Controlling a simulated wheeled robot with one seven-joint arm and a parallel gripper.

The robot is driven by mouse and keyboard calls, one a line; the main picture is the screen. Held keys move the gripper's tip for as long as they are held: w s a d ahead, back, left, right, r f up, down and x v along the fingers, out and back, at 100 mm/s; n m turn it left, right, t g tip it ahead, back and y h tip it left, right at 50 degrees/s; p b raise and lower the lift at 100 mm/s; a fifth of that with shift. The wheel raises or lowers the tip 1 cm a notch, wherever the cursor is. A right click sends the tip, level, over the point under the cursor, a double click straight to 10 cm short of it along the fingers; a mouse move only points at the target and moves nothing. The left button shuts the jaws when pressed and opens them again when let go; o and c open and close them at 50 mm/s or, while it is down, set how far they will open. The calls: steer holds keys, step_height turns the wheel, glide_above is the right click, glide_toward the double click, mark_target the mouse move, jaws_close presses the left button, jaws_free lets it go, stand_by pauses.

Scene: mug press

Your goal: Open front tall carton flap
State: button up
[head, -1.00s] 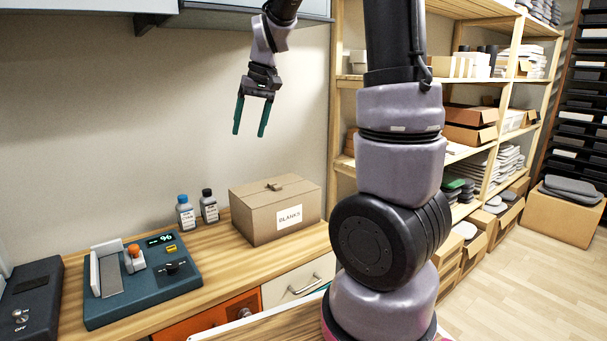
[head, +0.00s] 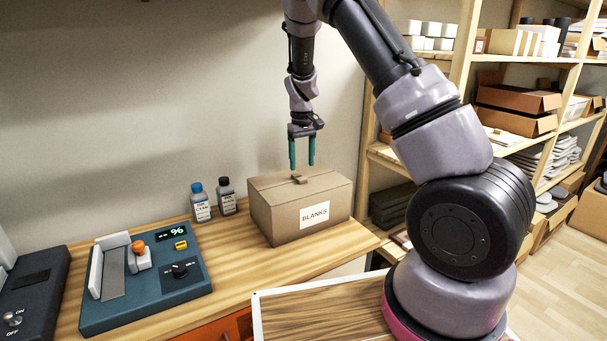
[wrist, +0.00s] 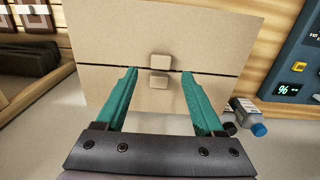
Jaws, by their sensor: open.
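The brown carton (head: 274,222) labelled "BLANKS" stands on the wooden counter, its top flaps shut and meeting at a seam. A small tab (head: 300,179) stands up at the middle of the seam. In the wrist view the carton top (wrist: 110,40) fills the middle, with two tabs, one on each flap, the upper (wrist: 160,60) and the lower (wrist: 159,80), either side of the seam. My gripper (head: 302,168) points straight down over the carton top near the tab, fingers apart and empty. In the wrist view its teal fingers (wrist: 158,75) sit left and right of the tabs.
Two small bottles, one blue-capped (head: 200,204) and one dark-capped (head: 227,197), stand left of the carton. A blue press machine (head: 146,275) is further left. A wooden shelf post (head: 368,130) rises close on the right, and the wall is behind.

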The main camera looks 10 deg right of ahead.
mark_target(302, 178)
step_height(302, 178, down, 5)
steer(key=shift+r, duration=0.1)
stand_by(0.3)
jaws_close()
stand_by(1.3)
